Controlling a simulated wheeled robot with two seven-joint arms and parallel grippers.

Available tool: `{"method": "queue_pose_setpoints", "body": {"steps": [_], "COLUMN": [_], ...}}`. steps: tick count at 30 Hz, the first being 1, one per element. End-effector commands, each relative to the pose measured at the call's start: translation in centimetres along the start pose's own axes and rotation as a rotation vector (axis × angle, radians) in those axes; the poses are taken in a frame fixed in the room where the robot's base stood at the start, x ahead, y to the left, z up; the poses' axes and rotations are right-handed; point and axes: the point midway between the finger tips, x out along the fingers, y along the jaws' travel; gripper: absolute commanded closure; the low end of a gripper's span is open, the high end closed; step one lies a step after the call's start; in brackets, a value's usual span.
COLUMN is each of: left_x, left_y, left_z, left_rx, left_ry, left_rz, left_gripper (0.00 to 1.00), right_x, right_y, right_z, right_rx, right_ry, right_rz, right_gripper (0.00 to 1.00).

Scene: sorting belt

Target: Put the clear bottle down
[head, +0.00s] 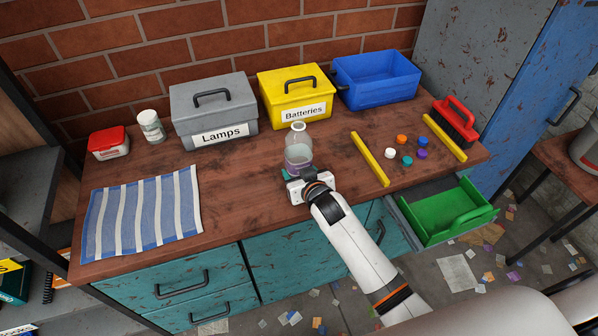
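The clear bottle (298,150) stands upright at the middle of the wooden worktop, in front of the yellow box. My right gripper (299,174) is at its lower part, with a finger at each side, and looks closed on it. The gripper body hides the bottle's base, so I cannot tell whether it touches the worktop. My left gripper is not in view.
Behind stand the grey Lamps box (214,110), yellow Batteries box (297,98) and blue bin (376,79). A striped cloth (143,214) lies left. Yellow bars (370,159) flank several caps at right. A green tray (447,213) sits in an open drawer.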

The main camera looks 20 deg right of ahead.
Motion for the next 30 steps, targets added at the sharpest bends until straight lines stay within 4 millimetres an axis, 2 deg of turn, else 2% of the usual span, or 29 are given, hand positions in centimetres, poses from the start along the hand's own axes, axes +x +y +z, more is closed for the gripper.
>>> {"method": "queue_pose_setpoints", "body": {"steps": [5, 6, 9, 20, 23, 30], "left_x": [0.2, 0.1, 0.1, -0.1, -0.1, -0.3], "left_y": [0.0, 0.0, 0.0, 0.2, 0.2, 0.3], "left_z": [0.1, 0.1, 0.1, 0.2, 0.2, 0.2], "left_rx": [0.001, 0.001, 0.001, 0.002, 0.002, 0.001], "left_ry": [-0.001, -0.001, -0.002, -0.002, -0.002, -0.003], "left_rz": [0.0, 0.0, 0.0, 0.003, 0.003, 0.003], "left_gripper": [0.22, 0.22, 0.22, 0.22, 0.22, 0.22], "right_x": [0.1, 0.1, 0.1, -0.1, -1.4, -6.5], "right_y": [0.0, 0.0, 0.0, 0.0, 0.0, 0.0], "right_z": [-0.3, -0.2, -0.2, 0.2, 0.0, 0.0], "right_rx": [0.001, 0.0, 0.0, 0.0, 0.001, 0.001], "right_ry": [0.0, -0.001, 0.0, 0.0, 0.0, 0.0], "right_rz": [0.0, 0.0, 0.0, 0.0, 0.001, 0.001], "right_gripper": [0.64, 0.39, 0.22, 0.22, 0.22, 0.22]}}
